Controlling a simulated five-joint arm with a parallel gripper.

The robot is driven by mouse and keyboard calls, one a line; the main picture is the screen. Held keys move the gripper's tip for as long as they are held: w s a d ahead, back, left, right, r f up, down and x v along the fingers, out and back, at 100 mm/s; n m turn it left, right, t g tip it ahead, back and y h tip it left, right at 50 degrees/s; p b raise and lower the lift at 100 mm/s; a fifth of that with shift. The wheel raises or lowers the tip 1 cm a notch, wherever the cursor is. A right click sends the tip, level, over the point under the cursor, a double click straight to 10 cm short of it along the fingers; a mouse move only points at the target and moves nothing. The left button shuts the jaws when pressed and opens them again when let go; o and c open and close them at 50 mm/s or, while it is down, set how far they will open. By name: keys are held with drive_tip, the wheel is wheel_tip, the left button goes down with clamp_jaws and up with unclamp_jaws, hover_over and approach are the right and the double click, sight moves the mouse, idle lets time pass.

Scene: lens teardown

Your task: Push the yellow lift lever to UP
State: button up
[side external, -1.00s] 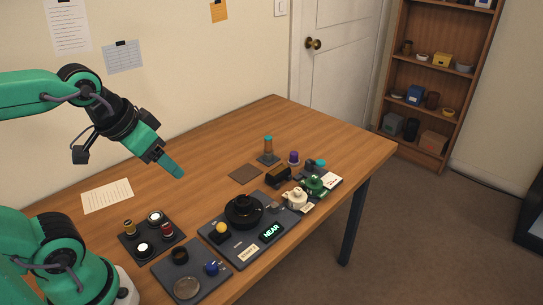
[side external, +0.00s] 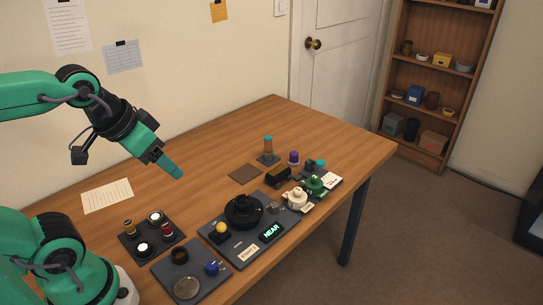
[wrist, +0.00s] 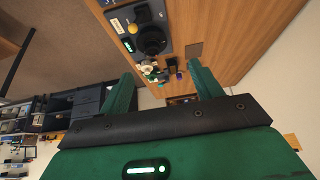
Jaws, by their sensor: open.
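The yellow lift lever (side external: 222,226) has a round yellow knob and stands on a dark grey panel (side external: 240,250) at the front of the table. Beside it are a black round lens mount (side external: 243,209) and a display (side external: 271,233) reading NEAR. In the wrist view the yellow knob (wrist: 132,28) shows near the top, next to the black mount (wrist: 152,40). My gripper (side external: 176,171) is raised above the left part of the table, well apart from the lever. In the wrist view its two green fingers (wrist: 162,88) are spread with nothing between them.
A tray (side external: 152,240) with several small cylinders and a panel with a blue knob (side external: 212,268) lie left of the lever's panel. White (side external: 296,197) and green (side external: 314,184) parts sit right of it. A brown mat (side external: 245,174) lies behind. The table's back left is mostly clear.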

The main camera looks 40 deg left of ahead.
drive_tip(key=c, duration=0.5)
drive_tip(key=m+g, duration=0.3)
drive_tip(key=m, duration=1.4)
approach(220, 225)
drive_tip(key=f, duration=0.1)
drive_tip(key=shift+d+f+h, duration=0.1)
drive_tip(key=shift+h, duration=0.2)
drive_tip(key=shift+f, duration=0.15)
drive_tip(key=shift+x, duration=3.75)
drive_tip(key=shift+w+a, duration=0.15)
drive_tip(key=shift+a, duration=0.15)
